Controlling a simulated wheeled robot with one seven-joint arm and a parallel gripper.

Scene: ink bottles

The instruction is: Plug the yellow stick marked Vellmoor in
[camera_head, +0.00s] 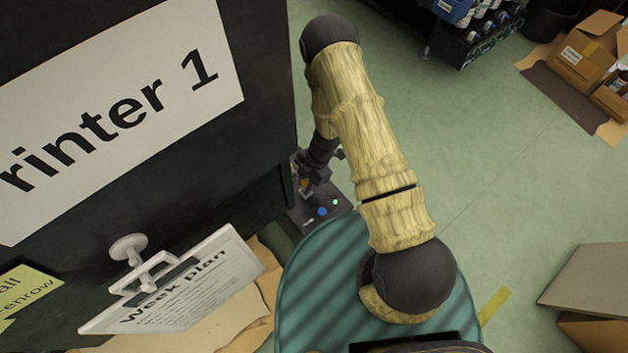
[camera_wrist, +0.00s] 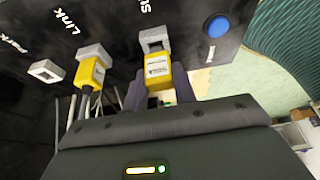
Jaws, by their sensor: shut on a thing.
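My gripper (camera_wrist: 159,92) is shut on a yellow stick (camera_wrist: 157,74) with a small white label, whose print is too small to read. The stick points at a grey-framed port (camera_wrist: 154,38) on a black panel (camera_wrist: 185,28), under a partly cut-off word ending in "ns". Its front end is at the port's mouth; I cannot tell how deep it sits. A second yellow stick (camera_wrist: 90,72), with a dark cable, is at the port marked "Link". In the head view my gripper (camera_head: 305,183) is small and partly hidden beside the dark cabinet.
An empty-looking port (camera_wrist: 45,71) marked "Park" is at the left of the panel. A round blue button (camera_wrist: 216,26) is at its right. Pale cables hang near the Link stick. The dark "Printer 1" cabinet (camera_head: 262,95) stands close left of my arm, with a "Week plan" clipboard (camera_head: 185,285).

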